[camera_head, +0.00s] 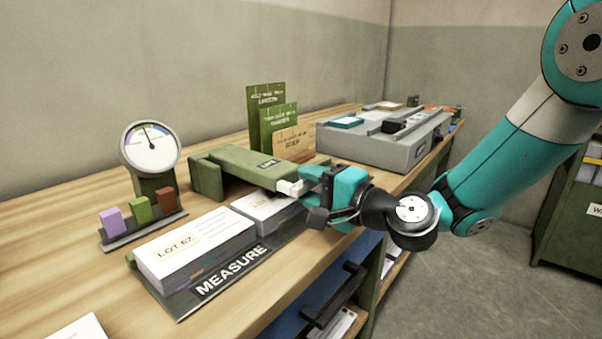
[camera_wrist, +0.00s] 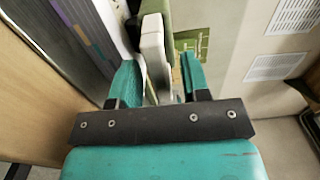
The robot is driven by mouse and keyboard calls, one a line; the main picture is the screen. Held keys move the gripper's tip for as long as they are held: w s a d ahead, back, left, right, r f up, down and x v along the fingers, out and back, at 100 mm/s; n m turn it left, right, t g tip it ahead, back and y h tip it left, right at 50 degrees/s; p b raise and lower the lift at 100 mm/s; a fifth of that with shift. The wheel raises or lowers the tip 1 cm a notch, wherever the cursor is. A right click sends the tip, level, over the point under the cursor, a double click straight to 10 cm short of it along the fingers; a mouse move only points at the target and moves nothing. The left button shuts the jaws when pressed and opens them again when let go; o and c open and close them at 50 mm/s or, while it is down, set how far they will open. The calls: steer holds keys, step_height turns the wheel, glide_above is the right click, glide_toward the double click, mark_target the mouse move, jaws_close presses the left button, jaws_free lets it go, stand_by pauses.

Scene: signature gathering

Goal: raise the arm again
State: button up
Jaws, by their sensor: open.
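The green press arm (camera_head: 243,166) of the measuring device lies low and nearly level over the rear paper stack (camera_head: 268,207). Its pale end handle (camera_head: 290,187) points toward my gripper (camera_head: 312,183). In the wrist view, the white handle (camera_wrist: 153,45) shows between the two teal fingers of my gripper (camera_wrist: 160,80), nearer the left finger. The fingers are open around it, with a gap on the right; contact on the left is unclear. The stack marked LOT 67 (camera_head: 190,247) lies in front on the dark MEASURE tray (camera_head: 232,272).
A dial gauge (camera_head: 151,148) stands behind the tray, with coloured blocks (camera_head: 140,212) on a rack before it. Upright cards (camera_head: 278,128) stand behind the arm. A grey machine (camera_head: 385,143) is at the back right. Space above the green arm looks clear.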

steer(key=shift+x, duration=1.15)
jaws_close()
